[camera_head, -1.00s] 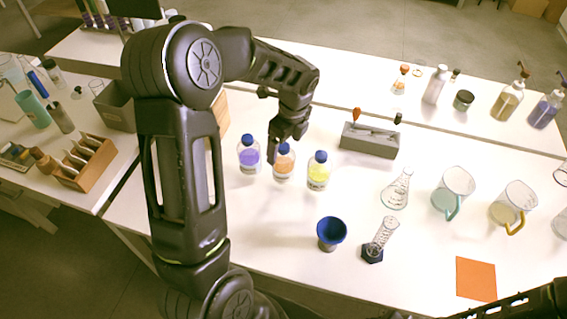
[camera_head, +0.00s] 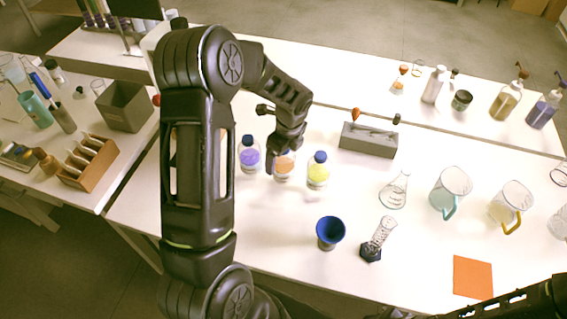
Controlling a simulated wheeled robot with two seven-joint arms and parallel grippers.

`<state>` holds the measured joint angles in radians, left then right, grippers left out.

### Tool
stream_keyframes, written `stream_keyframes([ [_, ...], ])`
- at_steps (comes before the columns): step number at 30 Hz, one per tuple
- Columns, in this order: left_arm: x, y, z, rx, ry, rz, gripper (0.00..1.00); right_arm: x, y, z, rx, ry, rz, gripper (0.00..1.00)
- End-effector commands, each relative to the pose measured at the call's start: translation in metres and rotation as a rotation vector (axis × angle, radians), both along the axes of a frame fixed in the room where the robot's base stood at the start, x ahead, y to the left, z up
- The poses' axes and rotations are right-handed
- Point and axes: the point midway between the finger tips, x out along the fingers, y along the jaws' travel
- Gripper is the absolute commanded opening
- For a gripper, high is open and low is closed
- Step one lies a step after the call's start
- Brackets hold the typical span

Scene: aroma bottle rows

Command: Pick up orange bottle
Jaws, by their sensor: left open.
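The orange bottle (camera_head: 284,168) stands upright on the white table (camera_head: 300,277), in the middle of a row of three. A purple bottle (camera_head: 249,158) with a blue cap is on its left, and a yellow bottle (camera_head: 318,174) with a blue cap is on its right. My left gripper (camera_head: 281,153) is open, pointing down at the orange bottle's top. One finger hangs along the bottle's left side. The gripper hides the orange bottle's cap, and I cannot tell whether it touches the bottle. My right gripper is not in view.
A grey box (camera_head: 368,141) stands behind the row to the right. A blue funnel cup (camera_head: 330,232), a graduated cylinder (camera_head: 379,240) and a flask (camera_head: 394,190) stand in front and to the right. Mugs (camera_head: 451,191) and an orange square (camera_head: 472,277) are farther right.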

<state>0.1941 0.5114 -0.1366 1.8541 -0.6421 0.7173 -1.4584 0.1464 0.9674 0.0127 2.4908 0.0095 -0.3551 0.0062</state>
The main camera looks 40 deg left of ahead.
Motion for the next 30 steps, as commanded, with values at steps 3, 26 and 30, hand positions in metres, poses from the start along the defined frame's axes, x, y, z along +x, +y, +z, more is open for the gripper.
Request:
stream_keyframes([
  [3,0.0001,-0.0001,0.0001,0.000,0.000,0.000,0.88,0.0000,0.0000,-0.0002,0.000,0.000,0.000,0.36],
  [26,0.0001,-0.0003,0.0005,0.000,0.000,0.000,0.53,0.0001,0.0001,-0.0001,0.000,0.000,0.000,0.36],
  [30,0.0000,-0.0003,0.0005,0.000,0.000,0.000,0.42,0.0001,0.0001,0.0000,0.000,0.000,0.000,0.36],
])
